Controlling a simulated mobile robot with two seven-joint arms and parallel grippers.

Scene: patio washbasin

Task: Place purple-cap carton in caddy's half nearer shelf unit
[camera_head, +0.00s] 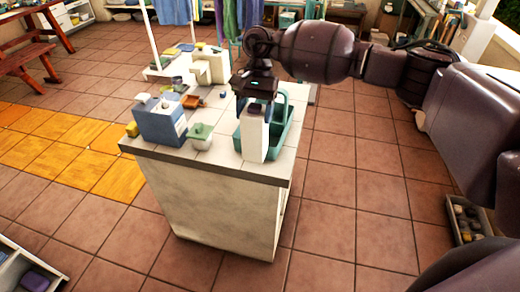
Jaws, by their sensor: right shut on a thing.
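My right gripper (257,103) points down over the washbasin counter and is shut on the top of a tall white carton (255,136). The carton is upright; its cap is hidden by the gripper. The teal caddy (287,122) with a raised handle stands on the counter's right side, behind and around the carton in the picture. The carton covers part of the caddy's near side, so I cannot tell whether its base is inside, above or in front of it. My left gripper is not in view.
On the counter (178,153), a blue box (160,122) and a green-and-white container (200,136) stand left of the carton. An orange item (193,102) and a cream tap block (212,68) are farther back. Open shelving (455,28) stands at the back right. Tiled floor surrounds the counter.

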